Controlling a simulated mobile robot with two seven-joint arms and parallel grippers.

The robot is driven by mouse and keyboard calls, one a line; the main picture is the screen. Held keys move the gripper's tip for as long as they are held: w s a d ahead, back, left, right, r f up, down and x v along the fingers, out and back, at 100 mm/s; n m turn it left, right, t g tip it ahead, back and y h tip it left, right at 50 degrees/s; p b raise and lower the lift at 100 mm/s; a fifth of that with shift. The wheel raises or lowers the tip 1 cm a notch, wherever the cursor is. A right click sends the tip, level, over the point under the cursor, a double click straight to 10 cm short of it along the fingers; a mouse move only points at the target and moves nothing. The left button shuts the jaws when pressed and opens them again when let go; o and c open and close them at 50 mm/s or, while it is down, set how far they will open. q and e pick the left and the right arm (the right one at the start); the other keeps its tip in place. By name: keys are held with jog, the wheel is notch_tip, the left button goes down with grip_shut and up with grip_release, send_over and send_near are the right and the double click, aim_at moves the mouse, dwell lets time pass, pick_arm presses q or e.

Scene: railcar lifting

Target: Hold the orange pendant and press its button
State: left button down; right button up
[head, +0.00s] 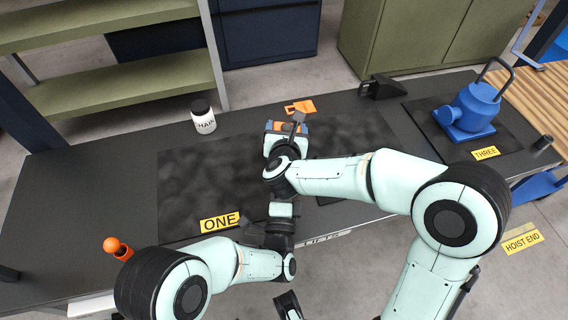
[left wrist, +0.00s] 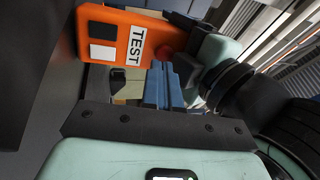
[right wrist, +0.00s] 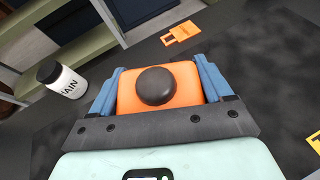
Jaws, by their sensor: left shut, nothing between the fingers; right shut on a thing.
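My right gripper (right wrist: 158,90) is shut on the orange pendant (right wrist: 126,95), with blue fingers on both sides. A dark round dome shows on the pendant's end in the right wrist view. In the head view the pendant (head: 281,126) is above the dark mat. The left wrist view shows the pendant's face (left wrist: 115,27) with black and white patches and a TEST label. A red round part (left wrist: 194,52) beside the label is partly hidden. My left gripper (left wrist: 160,84) is shut and empty, its tips close to the label edge; contact is unclear. In the head view its fingers are hidden.
A white jar with a black lid (head: 203,117) stands at the mat's back edge. An orange tag (head: 300,107) lies behind the pendant. A blue pump (head: 473,108) stands right on a dark mat. An orange-topped knob (head: 113,245) is at front left. The mat's left part is clear.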

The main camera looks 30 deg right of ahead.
pick_arm(q)
jog(key=shift+x, duration=1.5)
jog(key=shift+x, duration=1)
pick_arm(e)
jog(key=shift+a, duration=0.15)
pick_arm(q)
jog(key=shift+a+f, duration=0.1)
jog(key=shift+f, duration=0.05)
jog(key=v, duration=1.4)
jog(key=shift+s+f, duration=0.1)
pick_arm(e)
jog(key=shift+s+f, duration=0.1)
jog(key=shift+f, duration=0.05)
jog(key=o, duration=1.2)
